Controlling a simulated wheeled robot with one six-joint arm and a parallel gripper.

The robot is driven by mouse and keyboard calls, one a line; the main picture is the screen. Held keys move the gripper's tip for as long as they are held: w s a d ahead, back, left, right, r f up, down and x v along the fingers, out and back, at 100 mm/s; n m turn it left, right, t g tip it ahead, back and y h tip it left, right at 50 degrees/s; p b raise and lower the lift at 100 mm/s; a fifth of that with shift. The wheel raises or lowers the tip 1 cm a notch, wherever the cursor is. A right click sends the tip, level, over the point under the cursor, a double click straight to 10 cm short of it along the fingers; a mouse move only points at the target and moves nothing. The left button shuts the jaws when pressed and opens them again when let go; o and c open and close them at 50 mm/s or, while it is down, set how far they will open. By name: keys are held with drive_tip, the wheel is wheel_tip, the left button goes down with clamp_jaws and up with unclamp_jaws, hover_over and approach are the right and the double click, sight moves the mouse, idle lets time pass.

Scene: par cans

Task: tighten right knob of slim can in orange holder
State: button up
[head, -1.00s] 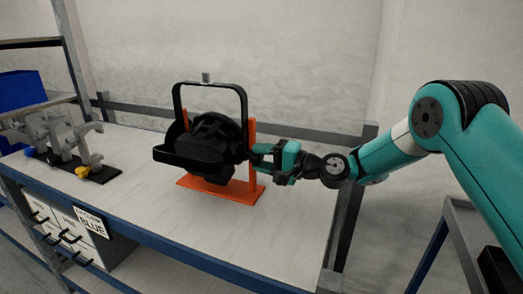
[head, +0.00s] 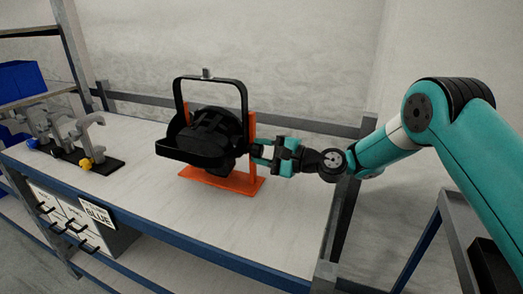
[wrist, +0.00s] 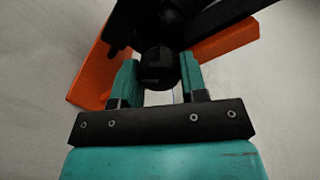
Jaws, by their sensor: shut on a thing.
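The slim can (head: 211,135) is a black par can with a black yoke, held upright in the orange holder (head: 222,182) on the workbench. My gripper (head: 258,151) reaches in from the right at the can's right side. In the wrist view, my gripper (wrist: 158,80) has its two teal fingers on either side of the round black right knob (wrist: 159,66), shut on it. The orange holder also shows in the wrist view (wrist: 92,80), behind the knob.
Grey clamps (head: 88,135) with blue and yellow knobs stand on a black strip at the left of the workbench (head: 255,228). A blue bin (head: 20,80) sits on the shelf at far left. The bench front is clear.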

drive_tip(key=o, duration=0.9)
drive_tip(key=shift+d, duration=0.15)
drive_tip(key=b+v, duration=1.7)
drive_tip(key=b, duration=0.5)
drive_tip(key=shift+f+b, duration=0.1)
drive_tip(key=shift+b, duration=0.3)
drive_tip(key=shift+d, duration=0.1)
drive_tip(key=shift+r, duration=0.2)
